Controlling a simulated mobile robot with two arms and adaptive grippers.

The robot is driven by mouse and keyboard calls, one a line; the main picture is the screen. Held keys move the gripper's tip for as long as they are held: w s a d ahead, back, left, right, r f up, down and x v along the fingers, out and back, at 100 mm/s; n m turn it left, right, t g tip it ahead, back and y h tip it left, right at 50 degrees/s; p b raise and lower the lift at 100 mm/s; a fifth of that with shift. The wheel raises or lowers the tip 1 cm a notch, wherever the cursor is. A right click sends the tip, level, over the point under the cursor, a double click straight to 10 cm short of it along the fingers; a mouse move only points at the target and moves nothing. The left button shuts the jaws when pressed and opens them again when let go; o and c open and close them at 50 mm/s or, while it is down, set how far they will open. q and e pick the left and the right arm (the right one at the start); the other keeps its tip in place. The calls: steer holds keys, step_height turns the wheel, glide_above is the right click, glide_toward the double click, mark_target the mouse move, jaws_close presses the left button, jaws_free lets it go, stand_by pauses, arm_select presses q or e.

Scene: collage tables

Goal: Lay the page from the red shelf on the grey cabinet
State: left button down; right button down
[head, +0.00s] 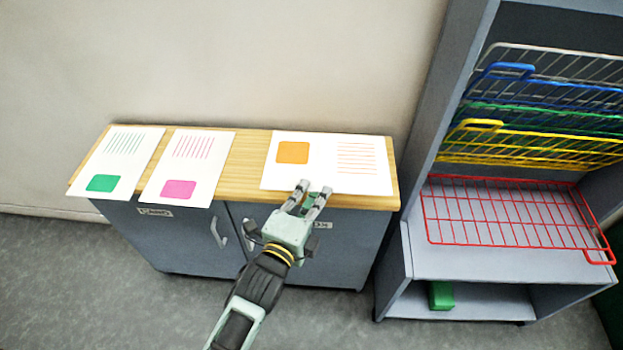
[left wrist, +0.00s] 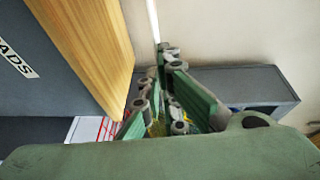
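The page with an orange square (head: 345,180) lies level across the right part of the wooden top of the grey cabinet (head: 248,175) in the head view. It looks large beside the other pages, so it seems a little above the top. My left gripper (head: 315,188) is at the page's front edge, its fingers closed together on it. In the left wrist view the page (left wrist: 153,20) shows edge-on as a thin white strip at the fingertips (left wrist: 166,58), apart from the wood (left wrist: 95,40). The red shelf (head: 500,210) is bare. My right gripper is out of view.
A page with a green square (head: 125,160) and one with a pink square (head: 200,160) lie on the cabinet's left half. Yellow (head: 540,156), green and blue wire shelves are above the red one. A green block (head: 441,295) sits in the rack's bottom compartment.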

arm_select(q)
steer(key=w+f+b, duration=0.2)
steer(key=f+b, duration=0.1)
steer(key=b, duration=0.1)
steer(key=w+f+b, duration=0.3)
steer(key=f+b, duration=0.1)
steer(key=w+f+b, duration=0.3)
steer(key=f+b, duration=0.1)
steer(key=shift+d, duration=0.35)
steer(key=shift+f, duration=0.1)
steer(key=c, duration=2.5)
jaws_free()
steer(key=o, duration=0.6)
steer(key=shift+o, duration=0.2)
steer(key=shift+f, duration=0.1)
